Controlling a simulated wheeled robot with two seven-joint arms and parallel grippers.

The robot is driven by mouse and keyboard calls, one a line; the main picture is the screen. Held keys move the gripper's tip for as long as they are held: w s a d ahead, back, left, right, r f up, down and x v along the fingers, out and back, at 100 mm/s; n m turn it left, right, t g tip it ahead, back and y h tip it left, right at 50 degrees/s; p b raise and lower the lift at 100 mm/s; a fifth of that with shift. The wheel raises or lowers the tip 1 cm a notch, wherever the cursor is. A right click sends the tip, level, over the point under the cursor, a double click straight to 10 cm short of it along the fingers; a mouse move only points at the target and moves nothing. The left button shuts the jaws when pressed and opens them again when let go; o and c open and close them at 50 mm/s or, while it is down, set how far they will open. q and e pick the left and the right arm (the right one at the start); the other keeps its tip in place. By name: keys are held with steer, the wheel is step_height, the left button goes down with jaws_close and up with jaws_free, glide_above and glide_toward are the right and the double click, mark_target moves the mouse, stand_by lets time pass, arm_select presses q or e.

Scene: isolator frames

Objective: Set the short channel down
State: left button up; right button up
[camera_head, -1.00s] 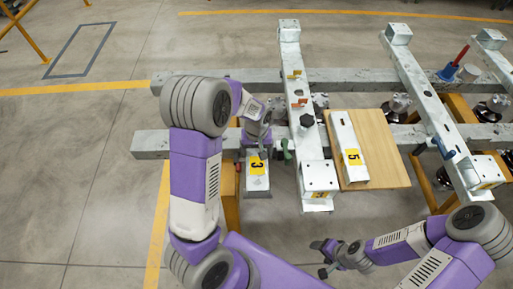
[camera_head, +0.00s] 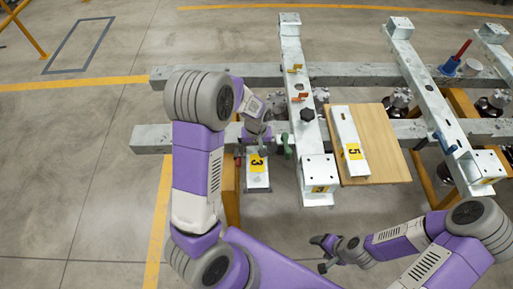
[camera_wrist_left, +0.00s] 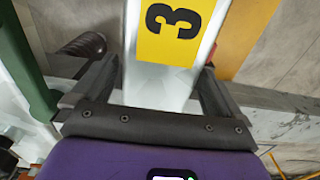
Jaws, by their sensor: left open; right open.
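A pale metal channel (camera_head: 258,182) with a yellow label reading 3 lies at the near end of the left side of the frame. It also shows in the left wrist view (camera_wrist_left: 157,85). My left gripper (camera_head: 256,149) is open at this channel, with one finger on each side of it in the left wrist view (camera_wrist_left: 158,72). A gap shows beside the fingers. What supports the channel underneath is hidden. My right gripper (camera_head: 319,254) is open and empty, low in the head view, away from the channels.
Another channel (camera_head: 343,130) labelled 5 lies on a wooden board (camera_head: 386,150). A long crossbeam (camera_head: 316,170) with clamps stands between the two channels. A green-handled clamp (camera_head: 287,147) is close to the left gripper's right side. Open floor lies to the left.

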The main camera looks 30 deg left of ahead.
mark_target(256, 148)
arm_select(q)
step_height(256, 148, up, 12)
steer(key=p, duration=0.3)
steer(key=shift+p, duration=0.35)
arm_select(e)
step_height(256, 148, up, 4)
steer(key=shift+f, duration=0.1)
